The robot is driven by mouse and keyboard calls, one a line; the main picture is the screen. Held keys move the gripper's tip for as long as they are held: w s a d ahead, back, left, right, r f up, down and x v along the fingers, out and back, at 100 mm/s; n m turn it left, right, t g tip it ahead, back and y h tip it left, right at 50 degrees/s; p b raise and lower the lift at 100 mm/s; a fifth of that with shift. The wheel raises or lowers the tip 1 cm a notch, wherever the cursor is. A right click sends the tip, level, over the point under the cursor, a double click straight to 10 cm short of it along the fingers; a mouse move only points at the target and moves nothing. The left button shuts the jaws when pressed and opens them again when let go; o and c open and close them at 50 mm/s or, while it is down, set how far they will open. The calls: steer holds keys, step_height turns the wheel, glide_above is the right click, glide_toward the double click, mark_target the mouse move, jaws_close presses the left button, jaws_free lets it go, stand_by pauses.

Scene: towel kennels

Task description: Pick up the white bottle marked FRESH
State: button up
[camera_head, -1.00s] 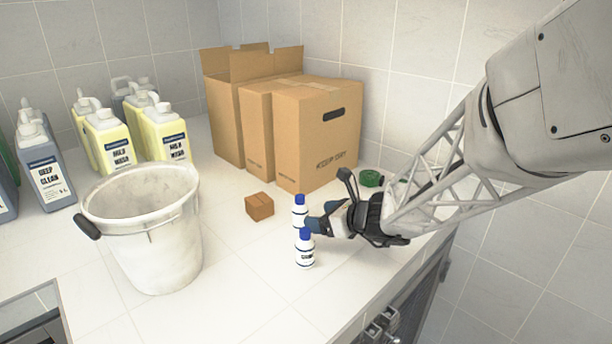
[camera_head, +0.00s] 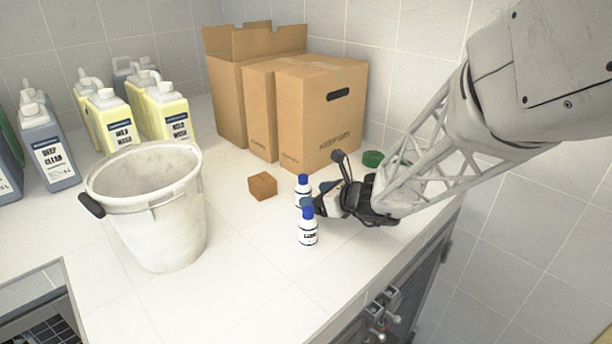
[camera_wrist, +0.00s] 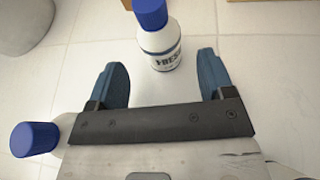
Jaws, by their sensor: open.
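The white bottle marked FRESH (camera_wrist: 162,50) has a blue cap and stands upright at the top middle of the wrist view. In the head view it is the rear of two small bottles (camera_head: 303,190), partly hidden by my gripper. My gripper (camera_wrist: 163,66) is open, its two blue fingers pointing toward the bottle, one on each side of its line. The bottle is just ahead of or at the fingertips; contact does not show. In the head view my gripper (camera_head: 315,195) is low over the counter.
A second blue-capped white bottle (camera_head: 308,232) stands nearer the counter's front; its cap shows beside my left finger in the wrist view (camera_wrist: 34,139). A small cardboard box (camera_head: 262,186), a white bucket (camera_head: 150,225), large cartons (camera_head: 320,120) and several jugs (camera_head: 48,150) stand around.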

mark_target(303, 176)
steer(key=shift+x, duration=2.65)
steer(key=shift+d, duration=0.1)
steer(key=c, duration=1.1)
steer(key=shift+r, duration=5)
steer(key=shift+c, duration=0.2)
